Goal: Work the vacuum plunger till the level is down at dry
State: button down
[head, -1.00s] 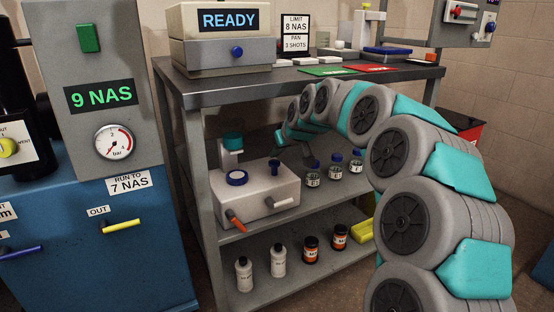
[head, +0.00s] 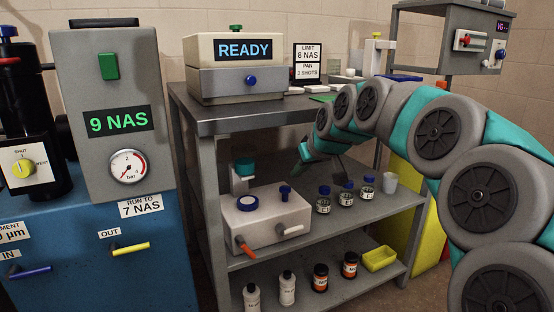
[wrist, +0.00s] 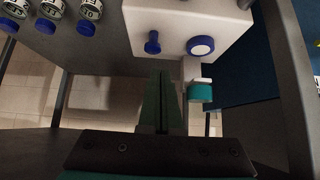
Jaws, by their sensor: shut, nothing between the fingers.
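A white box-shaped unit (head: 266,222) stands on the middle shelf. A blue upright knob (head: 285,192), which looks like the plunger, rises from its top beside a round blue-rimmed cap (head: 248,203). A teal cylinder (head: 245,167) stands at its back. In the wrist view the blue knob (wrist: 152,42) and the cap (wrist: 200,45) show beyond my fingers. In the wrist view my gripper (wrist: 162,75) is shut and empty. I cannot make out a level mark.
Several small blue-capped bottles (head: 346,195) and a pale cup (head: 390,182) stand right of the unit. An orange handle (head: 243,244) and a white handle (head: 290,230) stick out of the unit's front. The bench top (head: 225,118) overhangs the shelf.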

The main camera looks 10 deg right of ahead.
jog(key=s+f+m+g+h+p, duration=0.1)
jog(key=s+f+g, duration=0.2)
jog(key=s, duration=1.2)
jog(key=s+f+m+g+h+p, duration=0.1)
jog(key=s+f, duration=0.6)
jog(key=s, duration=0.8)
jog(key=s+f+m+g+p, duration=0.1)
jog(key=s+f+g, duration=0.4)
jog(key=s, duration=1)
jog(key=shift+s+a+f+m+g+h+p, duration=0.15)
jog(key=shift+s+f+m+g+h+p, duration=0.15)
jog(key=shift+f+g+h+p, duration=0.25)
jog(key=shift+r, duration=0.2)
